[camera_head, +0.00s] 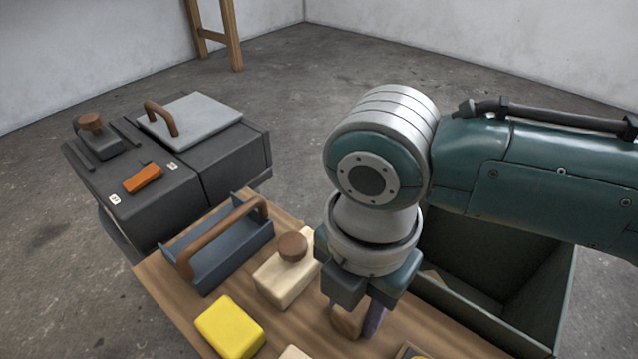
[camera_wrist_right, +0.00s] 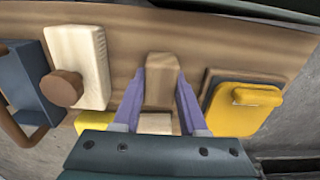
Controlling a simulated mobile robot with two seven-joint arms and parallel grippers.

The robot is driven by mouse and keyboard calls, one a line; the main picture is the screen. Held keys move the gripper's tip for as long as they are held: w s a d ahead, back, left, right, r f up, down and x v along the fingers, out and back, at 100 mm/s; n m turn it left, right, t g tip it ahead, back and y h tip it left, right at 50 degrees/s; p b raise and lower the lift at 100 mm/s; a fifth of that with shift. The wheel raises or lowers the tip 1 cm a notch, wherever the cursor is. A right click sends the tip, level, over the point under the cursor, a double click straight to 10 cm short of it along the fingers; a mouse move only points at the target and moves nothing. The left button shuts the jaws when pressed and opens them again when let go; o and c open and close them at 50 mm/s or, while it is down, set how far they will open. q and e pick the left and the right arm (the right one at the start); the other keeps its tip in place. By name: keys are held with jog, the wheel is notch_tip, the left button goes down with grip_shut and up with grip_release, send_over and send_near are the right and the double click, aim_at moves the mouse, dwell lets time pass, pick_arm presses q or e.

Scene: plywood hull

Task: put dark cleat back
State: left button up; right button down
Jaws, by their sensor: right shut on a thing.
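A brown wooden block (camera_head: 347,322), darker than the pale block beside it, seems to be the dark cleat. My right gripper (camera_head: 358,318) points down over the wooden bench and is shut on this block. In the right wrist view the block (camera_wrist_right: 161,82) stands between the two purple fingers (camera_wrist_right: 162,92). I cannot tell whether it touches the bench top. In the head view the gripper hides part of it. My left gripper is not in view.
The bench (camera_head: 160,278) holds a blue tote (camera_head: 220,250), a pale block with a brown knob (camera_head: 285,278), a yellow block (camera_head: 230,327) and a yellow-topped piece (camera_wrist_right: 232,118). A dark chest (camera_head: 150,205) stands behind left; a green bin (camera_head: 520,315) at right.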

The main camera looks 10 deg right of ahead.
jog(key=shift+f, duration=0.15)
jog(key=shift+c, duration=2.2)
grip_release()
notch_tip(320, 180, up, 12)
jog(key=p, duration=0.6)
jog(key=shift+w+f+p, duration=0.1)
jog(key=shift+f+p, duration=0.15)
jog(key=shift+p, duration=0.1)
jog(key=s+a+r+m+t+y, duration=0.2)
jog(key=s+a+m+y, duration=0.3)
jog(key=m, duration=0.6)
jog(key=s+d+m+h, duration=0.2)
jog(key=s+d+m, duration=0.1)
jog(key=d+m, duration=0.3)
jog(key=s+d+r+m+t+h, duration=0.1)
jog(key=s+d+m+h, duration=0.1)
jog(key=s+d+m, duration=0.2)
jog(key=d+m, duration=0.2)
jog(key=d, duration=0.2)
jog(key=shift+d+m+t+h, duration=0.3)
jog(key=shift+d+m+h, duration=0.05)
jog(key=shift+m+h, duration=0.05)
jog(key=shift+r, duration=0.1)
